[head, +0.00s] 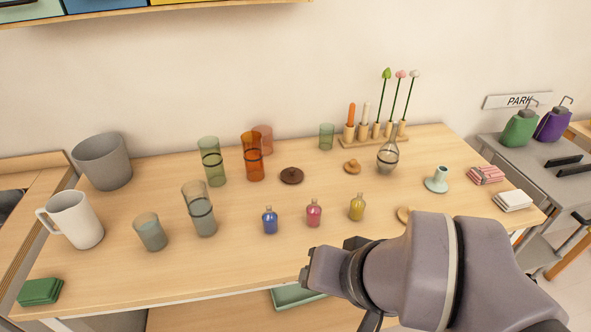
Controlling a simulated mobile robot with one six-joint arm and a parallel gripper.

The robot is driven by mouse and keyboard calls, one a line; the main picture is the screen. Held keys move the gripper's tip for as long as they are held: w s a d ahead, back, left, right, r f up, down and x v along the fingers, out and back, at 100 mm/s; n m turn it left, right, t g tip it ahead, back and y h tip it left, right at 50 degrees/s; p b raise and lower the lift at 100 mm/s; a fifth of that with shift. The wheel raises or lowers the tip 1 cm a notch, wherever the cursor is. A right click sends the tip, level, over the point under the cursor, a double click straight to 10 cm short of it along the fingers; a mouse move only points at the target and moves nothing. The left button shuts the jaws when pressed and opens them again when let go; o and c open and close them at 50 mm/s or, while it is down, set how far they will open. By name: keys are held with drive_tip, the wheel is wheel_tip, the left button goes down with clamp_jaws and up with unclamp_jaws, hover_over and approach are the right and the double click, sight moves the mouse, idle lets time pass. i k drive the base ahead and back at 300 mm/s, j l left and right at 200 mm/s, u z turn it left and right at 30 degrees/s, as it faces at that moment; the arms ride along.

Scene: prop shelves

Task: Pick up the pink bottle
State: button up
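The pink bottle (314,214) is a small, translucent bottle with a narrow neck. It stands upright on the wooden table (330,246), between a blue bottle (269,221) on its left and a yellow bottle (357,207) on its right. My arm comes in from the lower right. Its end, with my gripper (309,270), is at the table's front edge, below the pink bottle in the picture and apart from it. The fingers are mostly hidden by my own wrist, so their opening does not show.
Left of the bottles stand tall glasses (198,212), a white jug (72,220) and a grey pot (102,161). Behind are a brown lid (291,176), a glass flask (388,158) and a rack of flowers (375,133). The table's front strip is mostly clear.

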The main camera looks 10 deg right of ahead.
sight(314, 211)
drive_tip(key=j+z, duration=0.65)
drive_tip(key=z, duration=0.25)
drive_tip(key=k+j+z, duration=0.1)
drive_tip(key=j+z, duration=0.2)
drive_tip(key=z, duration=0.15)
drive_tip(key=k+j+z, duration=0.1)
drive_tip(key=j+z, duration=0.2)
drive_tip(key=z, duration=0.15)
drive_tip(key=k+j+z, duration=0.2)
drive_tip(key=z, duration=0.25)
